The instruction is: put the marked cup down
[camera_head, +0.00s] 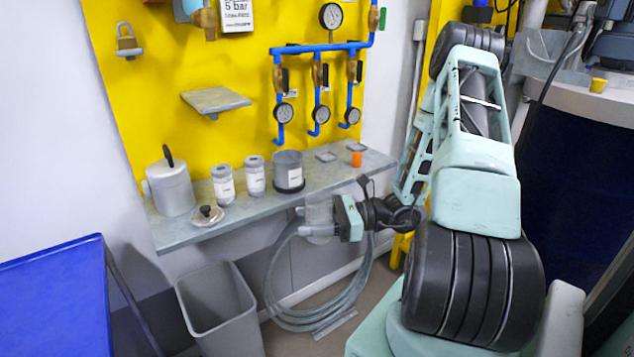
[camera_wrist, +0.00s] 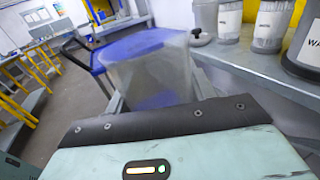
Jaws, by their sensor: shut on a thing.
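My gripper (camera_head: 308,222) is shut on a clear, see-through cup (camera_head: 321,211). It holds the cup in front of the grey wall shelf (camera_head: 240,213), near the shelf's front edge and apart from its top. In the wrist view the cup (camera_wrist: 150,68) stands between the two fingers, and a blue surface shows through it. I cannot make out a mark on the cup.
The shelf also holds a grey can (camera_head: 170,187), a lid (camera_head: 207,214), two labelled jars (camera_head: 223,185) and a dark-based container (camera_head: 289,170). Below are a grey bin (camera_head: 218,305) and a coiled hose (camera_head: 318,320). Blue pipes with gauges (camera_head: 320,115) hang above. A blue cart (camera_head: 55,300) stands left.

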